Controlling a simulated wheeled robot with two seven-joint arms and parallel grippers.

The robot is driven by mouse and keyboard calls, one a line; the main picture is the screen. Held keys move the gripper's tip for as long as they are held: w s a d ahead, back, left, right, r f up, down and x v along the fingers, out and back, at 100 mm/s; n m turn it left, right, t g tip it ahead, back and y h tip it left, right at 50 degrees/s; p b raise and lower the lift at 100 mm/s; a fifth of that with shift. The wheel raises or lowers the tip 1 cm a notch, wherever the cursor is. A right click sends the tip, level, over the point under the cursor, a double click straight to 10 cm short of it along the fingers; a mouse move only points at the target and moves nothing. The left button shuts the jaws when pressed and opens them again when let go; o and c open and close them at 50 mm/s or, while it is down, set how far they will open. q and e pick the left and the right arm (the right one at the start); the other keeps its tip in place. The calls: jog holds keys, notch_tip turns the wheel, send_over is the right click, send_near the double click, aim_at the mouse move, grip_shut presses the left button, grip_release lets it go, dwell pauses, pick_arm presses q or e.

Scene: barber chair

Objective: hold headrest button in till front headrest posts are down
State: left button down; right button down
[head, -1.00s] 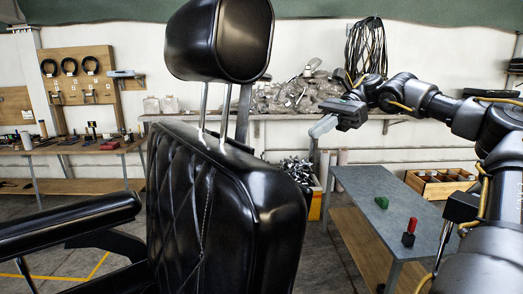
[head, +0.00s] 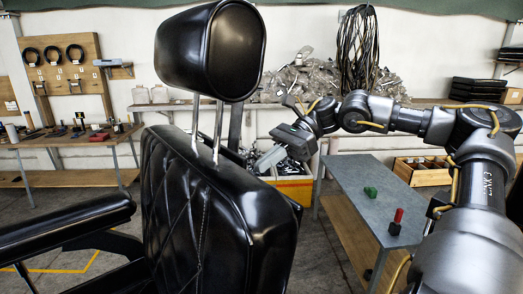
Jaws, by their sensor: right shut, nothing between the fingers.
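The black padded headrest (head: 211,50) stands raised above the black quilted chair back (head: 213,205). Two bright front headrest posts (head: 217,130) show between them, with a darker bar behind. I cannot make out the headrest button; it may be hidden behind the chair back or headrest. My right gripper (head: 264,164) is shut and empty, just right of the chair back's upper edge, pointing left and down toward it. A gap shows between its fingertips and the chair. My left gripper is not in view.
A yellow bin (head: 294,188) stands behind my right gripper. The chair's armrest (head: 70,224) reaches out at the left. A workbench (head: 75,140) lines the back left.

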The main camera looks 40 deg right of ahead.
jog(key=shift+w+a+r+p, duration=0.1)
jog(key=shift+a+p, duration=0.05)
jog(key=shift+a, duration=0.3)
jog(key=shift+w+a+p, duration=0.1)
jog(key=shift+a+p, duration=0.05)
jog(key=shift+a, duration=0.3)
